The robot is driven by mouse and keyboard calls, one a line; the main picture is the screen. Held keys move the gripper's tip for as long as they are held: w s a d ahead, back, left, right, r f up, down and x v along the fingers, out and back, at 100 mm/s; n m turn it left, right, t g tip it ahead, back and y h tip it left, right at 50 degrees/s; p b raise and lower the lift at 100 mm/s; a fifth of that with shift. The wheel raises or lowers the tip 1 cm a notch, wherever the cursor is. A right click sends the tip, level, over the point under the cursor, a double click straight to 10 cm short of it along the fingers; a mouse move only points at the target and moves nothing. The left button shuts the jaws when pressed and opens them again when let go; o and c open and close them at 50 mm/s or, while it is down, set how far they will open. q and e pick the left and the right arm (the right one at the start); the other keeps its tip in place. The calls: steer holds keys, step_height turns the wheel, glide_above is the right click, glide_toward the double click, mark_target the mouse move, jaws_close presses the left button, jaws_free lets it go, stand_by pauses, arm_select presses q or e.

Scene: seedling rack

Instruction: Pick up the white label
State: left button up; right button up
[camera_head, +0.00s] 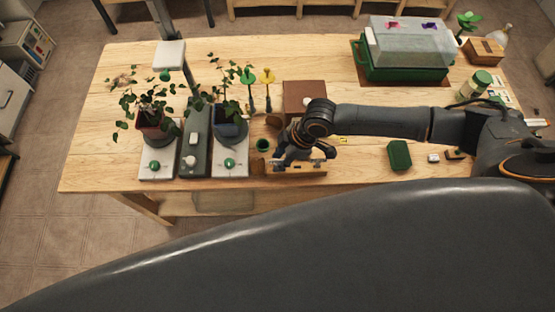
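My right gripper (300,154) reaches in from the right and is over a small wooden holder (312,170) near the front edge of the table. It is seen from above and its fingertips blend into dark shapes, so I cannot tell whether it is open or shut. I cannot make out the white label with certainty; it may be hidden under the gripper. A small white piece (433,157) lies to the right, too small to identify. My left gripper is not in view.
Two potted plants (152,130) (231,128) stand on scales at the left. A green and yellow pair of tools (248,77) (267,76), a brown box (301,97) and a green cup (263,145) are near the gripper. A lidded green propagator (408,68) stands at the back right.

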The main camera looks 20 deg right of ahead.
steer(key=shift+x, duration=0.9)
steer(key=shift+c, duration=0.5)
jaws_close()
steer(key=shift+r, duration=0.2)
